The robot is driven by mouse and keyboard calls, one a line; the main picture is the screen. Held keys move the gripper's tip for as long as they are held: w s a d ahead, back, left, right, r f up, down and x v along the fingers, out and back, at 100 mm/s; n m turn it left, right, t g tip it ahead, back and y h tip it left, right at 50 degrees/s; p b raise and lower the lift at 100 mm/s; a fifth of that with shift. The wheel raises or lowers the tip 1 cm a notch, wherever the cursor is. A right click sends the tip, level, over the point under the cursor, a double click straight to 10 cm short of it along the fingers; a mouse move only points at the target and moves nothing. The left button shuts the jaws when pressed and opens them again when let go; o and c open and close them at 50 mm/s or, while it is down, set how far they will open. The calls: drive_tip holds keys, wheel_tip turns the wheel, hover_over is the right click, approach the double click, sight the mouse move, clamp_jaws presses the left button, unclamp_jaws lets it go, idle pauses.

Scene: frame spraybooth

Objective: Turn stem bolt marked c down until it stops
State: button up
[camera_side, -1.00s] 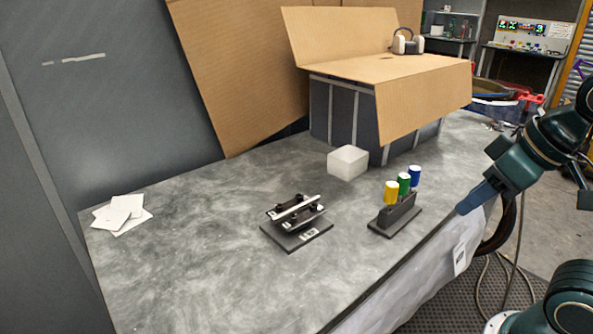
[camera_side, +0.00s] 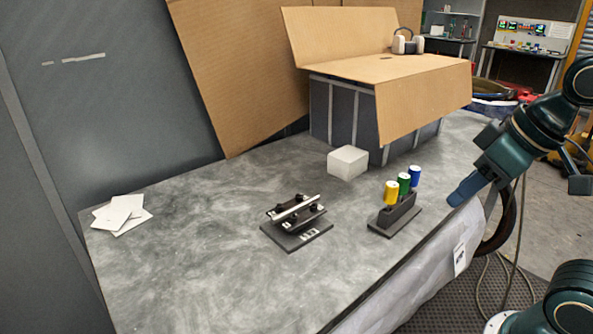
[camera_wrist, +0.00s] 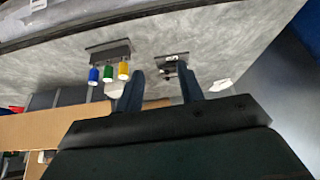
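A dark fixture (camera_side: 297,238) stands on the grey bench with a silver bar (camera_side: 296,207) lying slantwise across its top. Small dark knobs show beside the bar, and white label marks sit on the front of the base. The marks are too small to read, so I cannot tell which bolt is c. In the wrist view the fixture (camera_wrist: 172,58) is small, beyond and between my fingertips. My gripper (camera_side: 464,193) is at the bench's right edge, well to the right of the fixture. In the wrist view its two fingers (camera_wrist: 160,73) are apart with nothing between them.
A dark rack (camera_side: 396,215) holding yellow, green and blue capped pieces stands between my gripper and the fixture. A white block (camera_side: 347,162) and a cardboard-topped box (camera_side: 385,70) are behind. White papers (camera_side: 122,214) lie left. The front-left bench is clear.

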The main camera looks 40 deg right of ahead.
drive_tip(key=w+a+r+n+g+y, duration=0.1)
drive_tip(key=w+a+r+n+y, duration=0.25)
drive_tip(key=w, duration=0.65)
drive_tip(key=n+g, duration=0.3)
drive_tip(key=n, duration=0.7)
hover_over(312, 210)
drive_tip(key=s+d, duration=0.2)
drive_tip(key=s, duration=0.2)
wheel_tip(312, 210, down, 3)
drive_tip(key=w+d+f+n+g, duration=0.1)
drive_tip(key=w+d+f+n, duration=0.3)
drive_tip(key=f, duration=0.3)
drive_tip(key=shift+w+d+g+y, duration=0.3)
drive_tip(key=shift+d+y, duration=0.05)
drive_tip(key=shift+d, duration=0.2)
drive_tip(key=shift+a+f, duration=0.2)
drive_tip(key=shift+x, duration=6.65)
